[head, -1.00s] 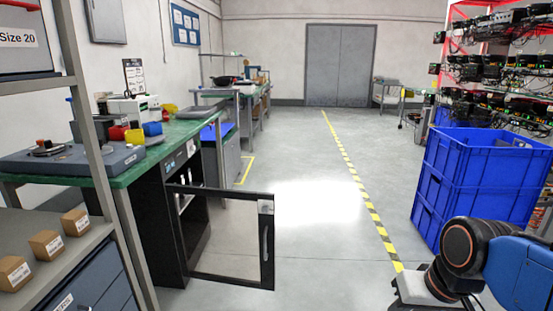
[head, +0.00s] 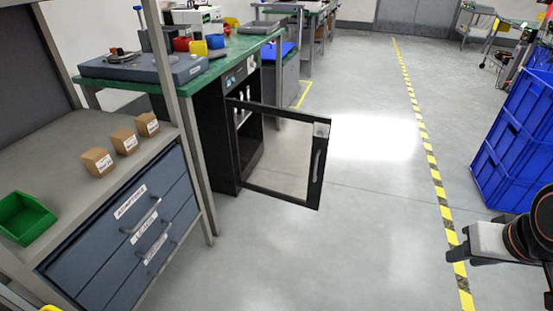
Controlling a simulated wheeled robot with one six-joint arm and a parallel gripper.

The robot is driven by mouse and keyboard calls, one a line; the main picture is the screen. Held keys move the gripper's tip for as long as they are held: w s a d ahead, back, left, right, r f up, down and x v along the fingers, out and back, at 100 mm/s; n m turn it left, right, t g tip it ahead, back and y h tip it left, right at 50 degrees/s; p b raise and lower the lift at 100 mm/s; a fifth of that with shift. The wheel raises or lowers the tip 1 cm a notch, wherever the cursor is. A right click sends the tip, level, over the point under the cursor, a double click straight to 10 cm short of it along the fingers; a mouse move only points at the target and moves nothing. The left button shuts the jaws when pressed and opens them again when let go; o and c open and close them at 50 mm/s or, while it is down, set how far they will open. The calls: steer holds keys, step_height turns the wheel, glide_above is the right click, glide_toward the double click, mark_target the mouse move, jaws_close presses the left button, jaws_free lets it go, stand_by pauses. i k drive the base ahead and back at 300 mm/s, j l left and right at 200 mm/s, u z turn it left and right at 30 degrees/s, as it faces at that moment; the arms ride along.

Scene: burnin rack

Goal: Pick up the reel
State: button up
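I cannot make out a reel in the head view. My gripper (head: 462,243) shows at the right edge, a pale block with dark finger parts, over the floor by the yellow-black line. It is far from the benches and shelf and touches nothing that I can see. Its fingers are too unclear to tell whether they are open or shut. The black cabinet (head: 222,140) under the green bench stands with its glass-panelled door (head: 318,165) swung open. A few pale items show inside it, too small to identify.
A grey shelf unit (head: 60,150) at left carries several small cardboard boxes (head: 98,162) and a green bin (head: 24,217) above labelled drawers (head: 150,235). The green bench (head: 240,47) holds a grey device and coloured bins. Blue crates (head: 515,140) stand at right. The middle floor is clear.

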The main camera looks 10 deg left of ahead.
mark_target(126, 56)
steer(key=u, duration=1.55)
steer(key=i+l+u, duration=0.1)
steer(key=i+l, duration=0.15)
steer(key=i+l+u, duration=0.1)
steer(key=i+l, duration=0.15)
steer(key=l, duration=0.2)
steer(key=i+l+u, duration=0.1)
steer(key=i+l, duration=0.15)
steer(key=l, duration=0.15)
